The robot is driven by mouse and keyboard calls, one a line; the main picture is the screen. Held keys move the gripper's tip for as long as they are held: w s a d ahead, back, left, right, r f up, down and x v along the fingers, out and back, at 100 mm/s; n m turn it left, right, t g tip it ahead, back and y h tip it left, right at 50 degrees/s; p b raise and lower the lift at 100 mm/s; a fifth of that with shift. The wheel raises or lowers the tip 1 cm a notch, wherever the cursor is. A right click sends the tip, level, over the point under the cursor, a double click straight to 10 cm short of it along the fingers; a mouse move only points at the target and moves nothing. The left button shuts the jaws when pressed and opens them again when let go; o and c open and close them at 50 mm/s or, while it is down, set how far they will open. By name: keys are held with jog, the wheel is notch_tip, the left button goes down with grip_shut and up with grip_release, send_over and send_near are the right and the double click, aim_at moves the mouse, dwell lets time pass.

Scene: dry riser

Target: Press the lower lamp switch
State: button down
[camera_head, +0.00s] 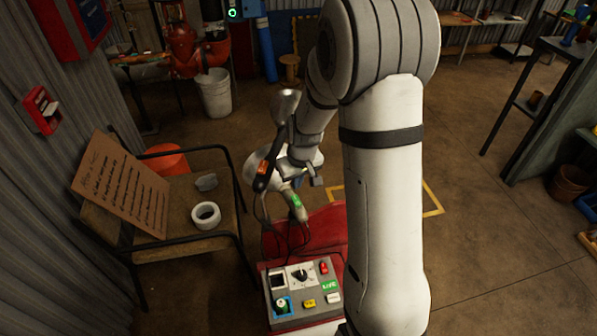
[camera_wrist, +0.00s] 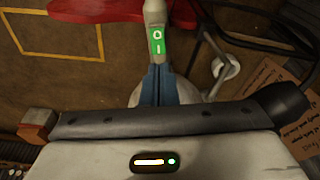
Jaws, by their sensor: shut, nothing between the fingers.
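In the head view a green-marked switch (camera_head: 296,201) sits on a pale handle-like stem, below an orange-marked switch (camera_head: 262,168) on a dark stem. The green one appears to be the lower switch. In the wrist view the green switch (camera_wrist: 157,42) shows 0 and I marks, straight ahead of my fingers. My gripper (camera_wrist: 156,69) is shut and empty, its blue fingers side by side with their tips just below the green switch in the picture. I cannot tell whether they touch it. In the head view my gripper is mostly hidden by my arm.
A grey control box (camera_head: 312,312) with buttons and a dial stands below, by a red surface (camera_head: 325,222). Dark cables hang beside the stems. A bench (camera_head: 225,226) at left holds a cardboard sign (camera_head: 120,185) and a white tape roll (camera_head: 206,215).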

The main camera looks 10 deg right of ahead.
aim_at(295, 198)
jog(key=f, duration=0.4)
jog(key=w+f, duration=0.1)
jog(key=f, duration=0.1)
jog(key=shift+a+f, duration=0.15)
jog(key=shift+f, duration=0.05)
jog(key=shift+w, duration=0.1)
